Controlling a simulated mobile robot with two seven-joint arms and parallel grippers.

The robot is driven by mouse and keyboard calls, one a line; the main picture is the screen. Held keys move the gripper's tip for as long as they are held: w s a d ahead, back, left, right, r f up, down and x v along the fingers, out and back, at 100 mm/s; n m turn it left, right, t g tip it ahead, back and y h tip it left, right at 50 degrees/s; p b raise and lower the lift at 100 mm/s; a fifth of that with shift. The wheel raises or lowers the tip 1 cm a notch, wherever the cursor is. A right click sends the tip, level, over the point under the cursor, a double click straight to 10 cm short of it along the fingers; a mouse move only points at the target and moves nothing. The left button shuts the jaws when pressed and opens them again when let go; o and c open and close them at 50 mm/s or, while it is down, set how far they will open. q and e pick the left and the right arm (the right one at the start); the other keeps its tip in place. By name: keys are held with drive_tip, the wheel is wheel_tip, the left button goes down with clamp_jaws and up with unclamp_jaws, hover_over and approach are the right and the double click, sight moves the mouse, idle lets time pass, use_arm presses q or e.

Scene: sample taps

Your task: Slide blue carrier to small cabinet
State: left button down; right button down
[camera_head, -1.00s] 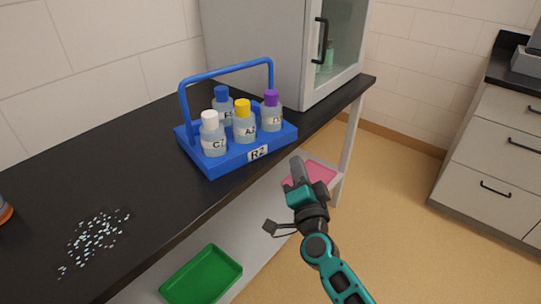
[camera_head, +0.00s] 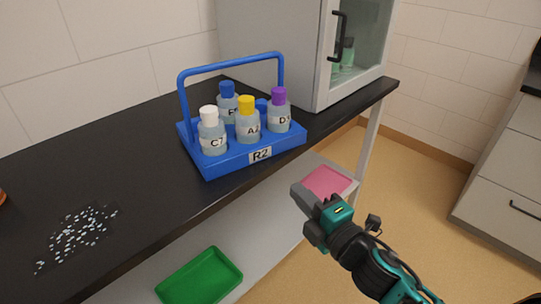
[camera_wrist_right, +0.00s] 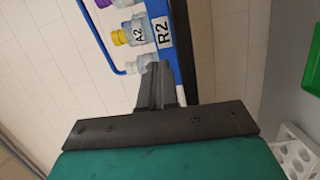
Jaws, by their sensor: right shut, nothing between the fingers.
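The blue carrier (camera_head: 231,160), labelled R2, stands upright on the black counter with its handle raised. It holds several bottles with white, blue, yellow and purple caps. The small cabinet (camera_head: 270,45) is grey with a glass door and a black handle; it stands on the counter behind and to the right of the carrier. My right gripper (camera_head: 304,197) is shut and empty, in front of the counter edge and below right of the carrier, apart from it. In the right wrist view the shut fingers (camera_wrist_right: 160,85) point towards the carrier's labelled side (camera_wrist_right: 163,38). My left gripper is not in view.
The black counter (camera_head: 130,180) is clear between the carrier and some scattered pale bits (camera_head: 75,238) at the left. A green tray (camera_head: 200,277) and a pink tray (camera_head: 327,180) lie on the lower shelf. Drawers (camera_head: 505,165) stand at the right.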

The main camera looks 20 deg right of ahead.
approach(271, 148)
drive_tip(key=w+a, duration=0.1)
drive_tip(key=w, duration=0.1)
drive_tip(key=w+a, duration=0.2)
drive_tip(key=shift+a+p, duration=0.1)
drive_tip(key=shift+p, duration=0.25)
drive_tip(key=shift+w+d+f, duration=0.1)
drive_tip(key=shift+w+d, duration=1.05)
drive_tip(key=shift+w, duration=0.05)
